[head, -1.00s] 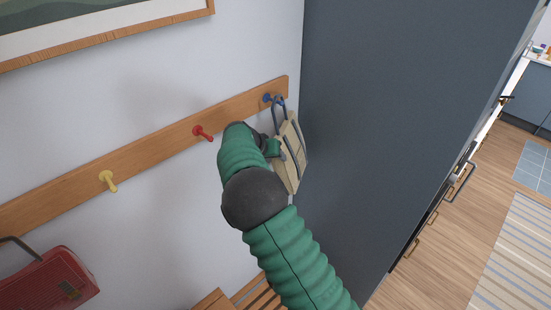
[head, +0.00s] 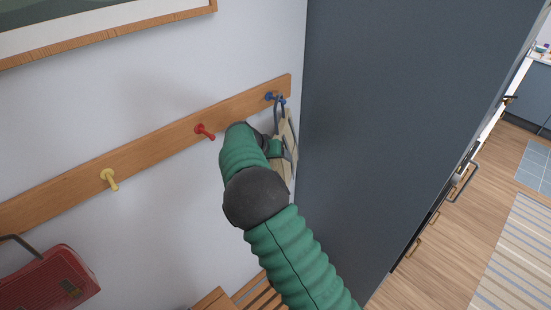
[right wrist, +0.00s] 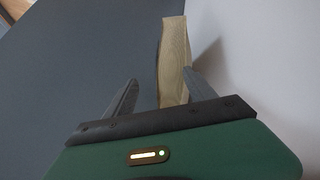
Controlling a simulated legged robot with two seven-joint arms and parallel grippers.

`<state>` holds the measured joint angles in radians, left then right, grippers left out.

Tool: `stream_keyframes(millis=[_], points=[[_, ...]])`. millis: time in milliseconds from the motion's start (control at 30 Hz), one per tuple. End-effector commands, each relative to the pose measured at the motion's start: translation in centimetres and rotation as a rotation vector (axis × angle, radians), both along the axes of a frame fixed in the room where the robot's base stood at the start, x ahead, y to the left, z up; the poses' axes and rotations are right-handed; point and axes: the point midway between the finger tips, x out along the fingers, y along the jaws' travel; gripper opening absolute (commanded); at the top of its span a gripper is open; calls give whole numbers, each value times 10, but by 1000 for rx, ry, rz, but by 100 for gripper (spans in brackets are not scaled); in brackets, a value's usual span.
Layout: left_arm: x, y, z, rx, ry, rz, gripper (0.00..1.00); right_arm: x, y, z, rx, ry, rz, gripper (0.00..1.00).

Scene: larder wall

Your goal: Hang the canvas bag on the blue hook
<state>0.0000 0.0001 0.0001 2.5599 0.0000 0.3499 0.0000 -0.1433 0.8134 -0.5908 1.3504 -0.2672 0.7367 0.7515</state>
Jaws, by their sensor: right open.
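The beige canvas bag (head: 284,133) hangs at the right end of the wall rail, its dark handle looped at the blue hook (head: 270,96). The hook's tip shows at the loop, and the bag hangs down close to the wall. My right gripper (head: 275,148) is in front of the bag, partly hidden by its own wrist. In the right wrist view its two fingers (right wrist: 160,82) are apart, with the bag (right wrist: 174,50) seen edge-on beyond and between them. The bag's lower part is largely hidden by my arm in the head view. My left gripper is not in view.
The wooden rail (head: 150,152) also carries a red hook (head: 204,131) and a yellow hook (head: 109,179). A tall dark grey panel (head: 400,110) stands close right of the bag. A red radio-like box (head: 45,282) is at lower left. A framed picture hangs above.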

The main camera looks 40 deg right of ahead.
Motion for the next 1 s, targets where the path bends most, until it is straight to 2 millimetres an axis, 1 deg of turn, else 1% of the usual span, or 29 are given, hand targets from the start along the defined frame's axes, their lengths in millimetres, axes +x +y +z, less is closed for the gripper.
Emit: stream_keyframes(millis=[167, 267, 367, 533, 700, 833, 1000], points=[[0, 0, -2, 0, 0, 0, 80, 0, 2, 1, 0, -1, 1, 64], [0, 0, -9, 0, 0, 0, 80, -1, 9, 8, 0, -3, 3, 64], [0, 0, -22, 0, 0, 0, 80, -4, 23, 23, 0, -7, 6, 64], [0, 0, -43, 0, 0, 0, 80, -12, 54, 61, 2, -8, 5, 64], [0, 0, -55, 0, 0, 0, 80, -19, 82, 99, -1, -4, 4, 64], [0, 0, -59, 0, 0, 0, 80, -23, 96, 119, 1, -2, 3, 64], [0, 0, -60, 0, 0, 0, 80, -26, 102, 128, 1, 2, 0, 64]])
